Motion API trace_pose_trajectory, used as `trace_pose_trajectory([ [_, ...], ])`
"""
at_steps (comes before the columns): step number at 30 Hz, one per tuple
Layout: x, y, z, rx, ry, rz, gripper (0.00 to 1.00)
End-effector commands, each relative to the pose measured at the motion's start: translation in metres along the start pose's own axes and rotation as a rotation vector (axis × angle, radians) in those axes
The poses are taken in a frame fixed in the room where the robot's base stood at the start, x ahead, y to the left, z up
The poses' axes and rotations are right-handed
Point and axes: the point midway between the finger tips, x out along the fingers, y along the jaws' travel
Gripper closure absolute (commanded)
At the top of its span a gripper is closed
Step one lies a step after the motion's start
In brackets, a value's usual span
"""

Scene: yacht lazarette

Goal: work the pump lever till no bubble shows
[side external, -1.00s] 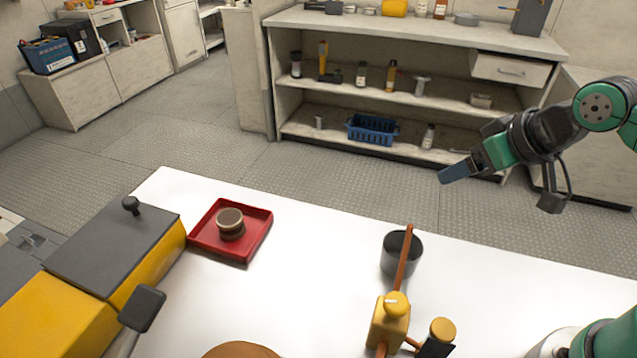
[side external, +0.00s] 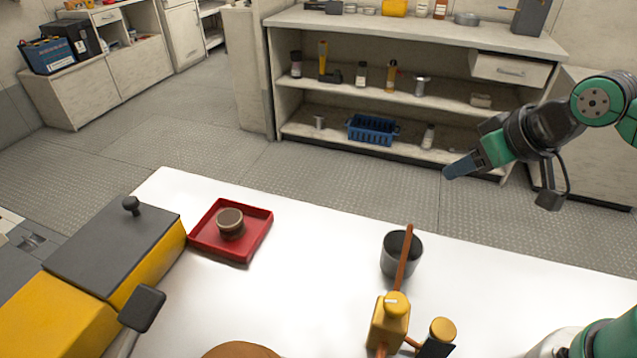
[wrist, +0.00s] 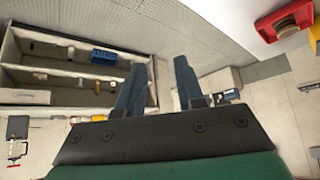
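A yellow pump body (side external: 388,325) stands at the front of the white table in the side view. A long reddish-brown lever (side external: 405,254) rises from it, tilted slightly, and crosses in front of a dark grey cup (side external: 389,262). A short pipe joins the pump to a dark block with a yellow cap (side external: 442,329), cut by the lower edge. No bubble can be made out. My gripper (side external: 447,175) is in the air above and right of the lever in the picture, apart from it. In the wrist view its two fingers (wrist: 161,62) stand apart with nothing between them.
A red tray (side external: 203,243) holds a small round brown-and-grey piece (side external: 230,222). A yellow case with a grey lid (side external: 110,250) fills the left. A brown round thing (side external: 240,351) is at the front edge. The middle of the table (side external: 310,270) is clear.

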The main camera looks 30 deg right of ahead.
Motion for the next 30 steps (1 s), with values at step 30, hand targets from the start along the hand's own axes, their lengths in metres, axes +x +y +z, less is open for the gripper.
trace_pose_trajectory([
  [30,-0.114,-0.353,-0.076,-0.650,-0.272,-0.271,1.00],
])
